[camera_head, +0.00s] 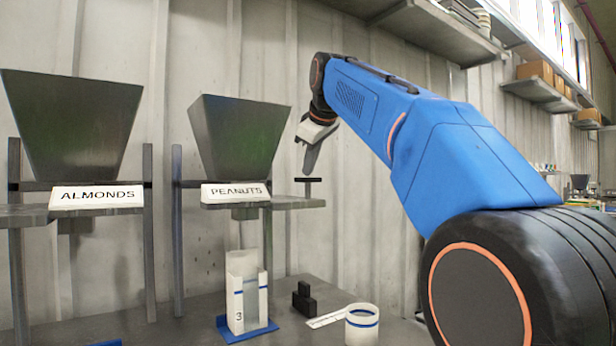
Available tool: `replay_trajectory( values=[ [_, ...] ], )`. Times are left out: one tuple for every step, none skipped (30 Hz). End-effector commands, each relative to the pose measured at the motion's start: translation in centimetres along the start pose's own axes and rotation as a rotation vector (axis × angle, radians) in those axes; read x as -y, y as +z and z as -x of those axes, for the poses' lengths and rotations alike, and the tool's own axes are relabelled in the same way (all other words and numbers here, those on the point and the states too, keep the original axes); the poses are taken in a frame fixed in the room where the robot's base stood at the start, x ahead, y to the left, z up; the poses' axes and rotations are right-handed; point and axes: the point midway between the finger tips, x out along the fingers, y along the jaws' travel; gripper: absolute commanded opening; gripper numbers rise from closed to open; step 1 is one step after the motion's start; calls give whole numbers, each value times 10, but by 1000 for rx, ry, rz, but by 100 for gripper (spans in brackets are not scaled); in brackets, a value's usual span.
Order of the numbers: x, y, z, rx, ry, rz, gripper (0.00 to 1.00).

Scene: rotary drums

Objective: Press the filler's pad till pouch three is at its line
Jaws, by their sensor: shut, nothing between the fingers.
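Pouch three (239,300), pale and marked 3, stands upright on a blue base (250,330) below the spout of the PEANUTS filler (236,135). Blue lines run across its sides; its upper part looks see-through. I cannot make out the level of any fill in it. The filler's pad (313,180) is a small dark plate on a thin post at the right end of the filler's shelf. My gripper (308,170) is shut and empty, pointing down just above the pad. I cannot tell whether its tips touch the pad.
The ALMONDS filler (72,125) stands at the left. On the bench are a white cup with a blue band (361,328), a black block (304,300) and a white strip (326,318). Wall shelves (420,30) hang at the upper right.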

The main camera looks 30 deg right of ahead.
Motion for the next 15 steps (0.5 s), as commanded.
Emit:
replay_trajectory(
  values=[
    [0, 0, -1, 1, -1, 0, 0],
    [1, 1, -1, 1, -1, 0, 0],
    [1, 1, -1, 1, -1, 0, 0],
    [1, 1, -1, 1, -1, 0, 0],
    [1, 1, -2, 1, -1, 0, 0],
    [1, 1, -2, 1, -1, 0, 0],
    [2, 2, -2, 1, -1, 0, 0],
    [2, 2, -2, 1, -1, 0, 0],
    [2, 2, -3, 1, -1, 0, 0],
    [2, 2, -3, 1, -1, 0, 0],
    [2, 2, -3, 1, -1, 0, 0],
    [2, 2, -3, 1, -1, 0, 0],
    [2, 3, -4, 1, -1, 0, 0],
    [3, 3, -4, 1, -1, 0, 0],
    [3, 3, -4, 1, -1, 0, 0]
  ],
)
